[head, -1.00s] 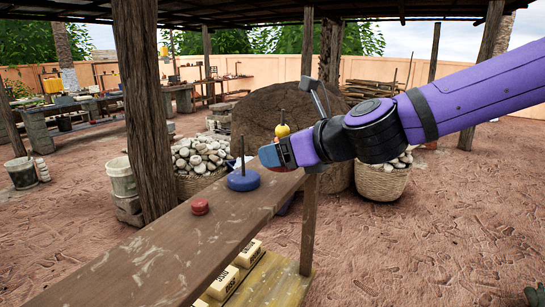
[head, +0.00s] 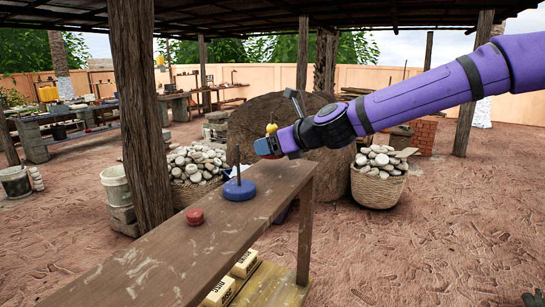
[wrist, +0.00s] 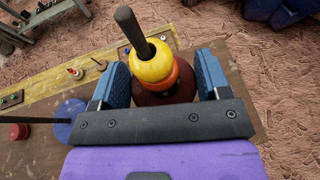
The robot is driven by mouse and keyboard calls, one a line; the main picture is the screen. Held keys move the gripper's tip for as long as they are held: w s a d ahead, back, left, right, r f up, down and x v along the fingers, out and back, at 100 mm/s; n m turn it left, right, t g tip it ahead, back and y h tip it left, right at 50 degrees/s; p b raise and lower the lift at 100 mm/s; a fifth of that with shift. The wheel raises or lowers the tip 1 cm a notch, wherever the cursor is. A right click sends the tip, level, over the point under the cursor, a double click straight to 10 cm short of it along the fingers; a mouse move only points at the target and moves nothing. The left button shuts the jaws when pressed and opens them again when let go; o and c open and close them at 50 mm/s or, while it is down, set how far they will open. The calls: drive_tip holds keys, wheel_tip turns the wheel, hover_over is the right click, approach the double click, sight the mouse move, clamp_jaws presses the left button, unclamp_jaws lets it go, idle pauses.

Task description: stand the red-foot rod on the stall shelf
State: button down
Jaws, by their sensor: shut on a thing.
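My gripper (wrist: 160,85) is shut on the red-foot rod, a dark upright rod (wrist: 130,30) through a yellow knob, an orange ring and a dark red foot (wrist: 165,92). In the head view, my gripper (head: 266,148) is over the far end of the stall shelf (head: 150,258), a long brown board. The yellow knob (head: 271,128) shows above the fingers. The foot is mostly hidden there, and I cannot tell its exact gap to the board. A blue disc with a thin dark rod (head: 239,189) stands on the shelf, nearer the camera than my gripper.
A small red disc (head: 195,217) lies on the shelf nearer the camera. Pale labelled blocks (head: 245,262) sit on a lower yellow board. A wooden post (head: 143,110) rises left of the shelf. Baskets of stones (head: 378,178) stand behind it. Open ground lies to the right.

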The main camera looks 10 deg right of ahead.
sight(273, 157)
drive_tip(key=shift+w+f, duration=0.3)
drive_tip(key=shift+f, duration=1.45)
drive_tip(key=shift+f, duration=0.1)
drive_tip(key=shift+c, duration=0.5)
unclamp_jaws()
drive_tip(key=shift+f, duration=0.1)
drive_tip(key=shift+r, duration=0.25)
drive_tip(key=v, duration=1.2)
